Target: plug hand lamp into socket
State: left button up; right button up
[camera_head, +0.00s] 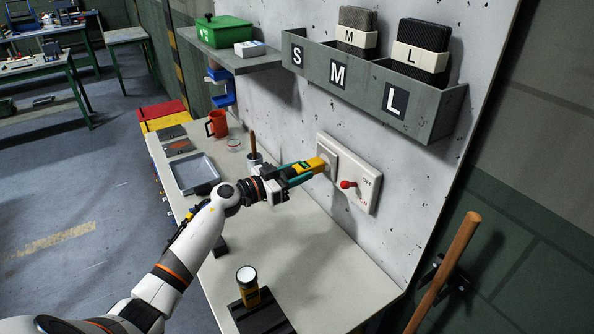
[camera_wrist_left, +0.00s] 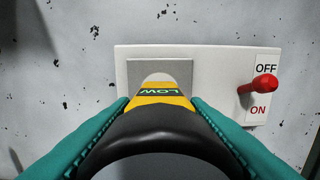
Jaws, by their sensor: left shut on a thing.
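My left gripper (camera_head: 293,174) is shut on a yellow and black hand lamp (camera_head: 308,166), held out toward the wall. In the left wrist view the hand lamp (camera_wrist_left: 165,102) lies between the teal fingers (camera_wrist_left: 158,115), its LOW label facing the camera. The socket (camera_head: 328,160) is a grey square on a pale wall plate; in the left wrist view the grey socket square (camera_wrist_left: 133,72) is straight ahead, partly covered by the lamp. The lamp's far end is at or very near the socket; I cannot tell whether it is inserted. My right gripper is not in view.
A red switch knob (camera_head: 346,184) sits right of the socket, between OFF and ON labels. A grey S/M/L rack (camera_head: 398,98) hangs above. A grey tray (camera_head: 213,178) lies farther back.

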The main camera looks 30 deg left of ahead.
pick_arm(q)
jog(key=shift+w+d, duration=0.25)
jog(key=shift+w, duration=0.2)
dwell(0.5)
jog(key=o, duration=1)
jog(key=b+v, duration=0.1)
jog(key=v, duration=1.1)
jog(key=shift+b, duration=0.35)
